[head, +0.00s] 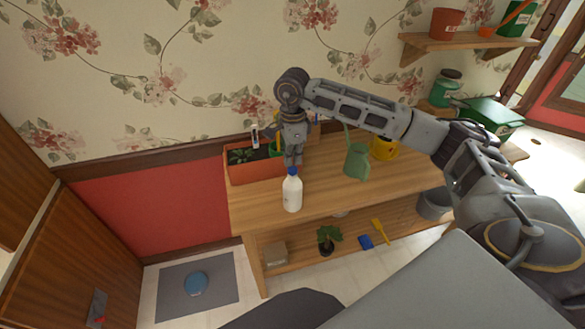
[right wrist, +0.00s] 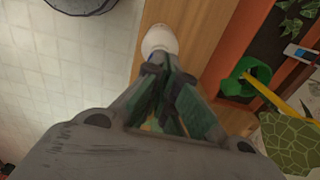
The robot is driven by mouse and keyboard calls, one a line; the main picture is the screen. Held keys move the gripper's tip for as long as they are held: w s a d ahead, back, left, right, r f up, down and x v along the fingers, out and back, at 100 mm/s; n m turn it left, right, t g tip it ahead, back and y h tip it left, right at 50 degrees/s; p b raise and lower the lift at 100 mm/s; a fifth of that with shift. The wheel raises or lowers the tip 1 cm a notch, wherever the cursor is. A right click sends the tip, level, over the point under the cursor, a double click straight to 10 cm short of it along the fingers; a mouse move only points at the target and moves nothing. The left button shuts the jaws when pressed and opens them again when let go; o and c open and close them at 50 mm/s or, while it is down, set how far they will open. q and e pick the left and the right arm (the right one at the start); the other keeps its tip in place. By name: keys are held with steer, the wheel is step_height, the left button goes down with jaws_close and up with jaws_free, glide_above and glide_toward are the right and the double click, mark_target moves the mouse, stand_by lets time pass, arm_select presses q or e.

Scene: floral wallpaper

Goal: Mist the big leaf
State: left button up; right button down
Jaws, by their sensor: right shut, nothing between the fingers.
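A white bottle (head: 292,194) with a blue top stands upright near the front left edge of the wooden bench in the head view. My right gripper (head: 293,160) points down just above and behind the bottle's top. It is shut and empty. The rounded white bottle (right wrist: 160,40) also shows beyond the fingertips of my right gripper (right wrist: 168,72) in the right wrist view; I cannot tell whether they touch it. A green patterned surface (right wrist: 292,143) lies at the lower right there; I cannot tell whether it is a leaf. My left gripper is not in view.
An orange planter (head: 245,176) with dark soil and small greenery stands at the bench's back left. A green watering can (head: 357,161) and yellow pot (head: 383,148) stand to the right. A potted plant (head: 328,237) sits on the lower shelf. Bench space right of the bottle is clear.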

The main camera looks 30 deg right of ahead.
steer(key=shift+f+b, duration=1.15)
steer(key=shift+f, duration=0.25)
stand_by(0.4)
steer(key=shift+r, duration=0.15)
stand_by(0.3)
steer(key=shift+r+p, duration=0.75)
steer(key=shift+r, duration=0.5)
steer(key=shift+f+b, duration=1.15)
steer(key=shift+f, duration=0.3)
steer(key=shift+r, duration=0.15)
stand_by(0.4)
steer(key=shift+r+p, duration=0.75)
steer(key=shift+r, duration=0.6)
steer(key=shift+r+p, duration=1.45)
steer(key=shift+r, duration=1.55)
